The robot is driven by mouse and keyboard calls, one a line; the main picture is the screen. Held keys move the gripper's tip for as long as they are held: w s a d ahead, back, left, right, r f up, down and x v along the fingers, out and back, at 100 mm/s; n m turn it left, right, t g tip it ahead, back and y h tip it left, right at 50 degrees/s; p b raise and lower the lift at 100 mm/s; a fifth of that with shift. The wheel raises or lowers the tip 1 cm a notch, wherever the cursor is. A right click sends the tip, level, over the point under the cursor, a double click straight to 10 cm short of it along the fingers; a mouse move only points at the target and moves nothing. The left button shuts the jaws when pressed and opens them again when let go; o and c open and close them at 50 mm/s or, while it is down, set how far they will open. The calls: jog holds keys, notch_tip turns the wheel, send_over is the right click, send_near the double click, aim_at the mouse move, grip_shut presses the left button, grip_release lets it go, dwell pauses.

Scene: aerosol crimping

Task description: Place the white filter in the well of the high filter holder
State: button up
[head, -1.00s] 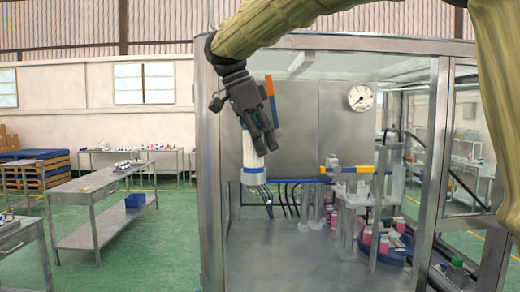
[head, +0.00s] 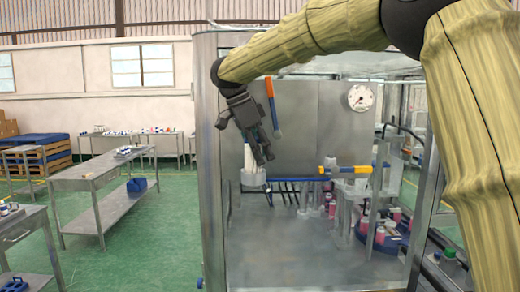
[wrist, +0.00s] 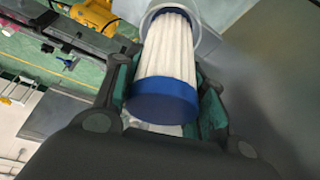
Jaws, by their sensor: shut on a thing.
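The white filter (head: 248,155) is pleated and upright in the head view, partly hidden by my gripper (head: 262,152). In the wrist view the filter (wrist: 168,55) shows its dark blue end cap, between the green pads of my gripper (wrist: 163,92), which is shut on it. The filter's far end reaches the clear round rim (wrist: 210,42) of a cup, which I take to be the high filter holder. That pale cup (head: 253,177) is right below the filter in the head view. How deep the filter sits in the well cannot be told.
A steel cabinet with a gauge (head: 360,97) stands behind. An orange and blue upright piece (head: 271,103) is close to my gripper. A yellow and blue bar (head: 345,169) and pink containers (head: 391,215) are to the right. The steel deck (head: 300,245) in front is clear.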

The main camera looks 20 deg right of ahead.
jog(key=shift+d+f, duration=0.15)
jog(key=shift+f, duration=0.3)
jog(key=shift+f, duration=0.1)
jog(key=o, duration=1)
jog(key=b+v, duration=0.3)
jog(key=v, duration=0.9)
jog(key=shift+a+b, duration=0.2)
jog(key=shift+b, duration=0.1)
